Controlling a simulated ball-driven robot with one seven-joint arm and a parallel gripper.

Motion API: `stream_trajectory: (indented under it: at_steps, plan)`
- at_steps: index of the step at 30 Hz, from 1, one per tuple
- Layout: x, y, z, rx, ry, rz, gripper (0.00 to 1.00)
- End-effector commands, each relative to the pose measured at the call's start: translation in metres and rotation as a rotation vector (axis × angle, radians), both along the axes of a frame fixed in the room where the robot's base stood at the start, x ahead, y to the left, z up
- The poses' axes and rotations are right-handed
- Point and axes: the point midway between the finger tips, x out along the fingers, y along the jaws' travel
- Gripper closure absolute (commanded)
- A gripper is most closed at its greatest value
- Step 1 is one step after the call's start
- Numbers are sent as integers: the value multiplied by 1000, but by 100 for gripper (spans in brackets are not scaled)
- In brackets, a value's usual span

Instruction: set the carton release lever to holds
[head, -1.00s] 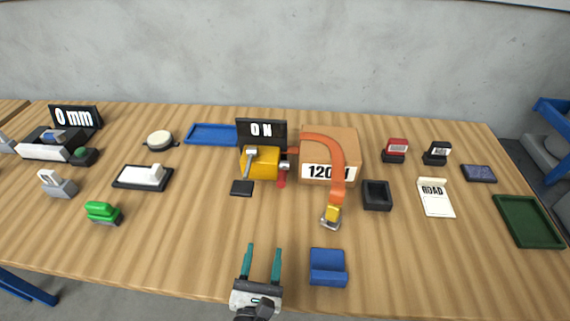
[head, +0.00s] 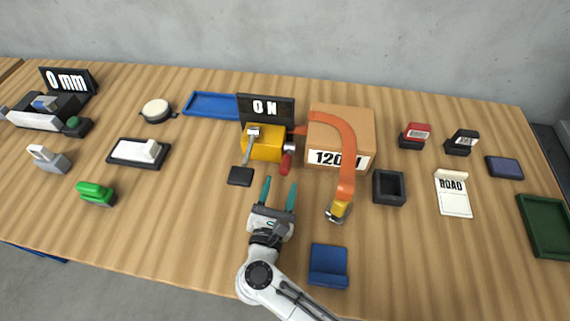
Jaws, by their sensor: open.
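A yellow tensioner block (head: 263,147) stands left of a brown carton (head: 340,130) with a "120 N" label. A grey lever (head: 249,146) slants across the block's front left. A red-handled lever (head: 286,163) hangs down at its right side, next to the carton. I cannot tell which of these is the carton release lever, or read any position marking. An orange strap (head: 346,150) arches over the carton and ends in a yellow and grey buckle (head: 338,210). My gripper (head: 279,184) is open and empty, its teal fingers just in front of the block and the red lever.
A sign reading "0 N" (head: 266,108) stands behind the block. A small black pad (head: 240,176) lies left of my fingers. A blue holder (head: 328,265) sits near the front edge, and a black open box (head: 389,187) is right of the strap.

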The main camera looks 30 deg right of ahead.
Motion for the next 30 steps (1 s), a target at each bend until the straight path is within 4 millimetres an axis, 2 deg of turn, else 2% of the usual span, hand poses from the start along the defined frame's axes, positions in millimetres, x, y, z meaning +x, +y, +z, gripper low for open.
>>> stream_trajectory:
  at_steps: [3,10,23,30]
  plan:
    - [18,-14,3,-1,-1,-2,47]
    - [41,-33,1,0,0,0,47]
    - [48,-39,0,1,-1,0,47]
    - [48,-39,0,1,-1,0,69]
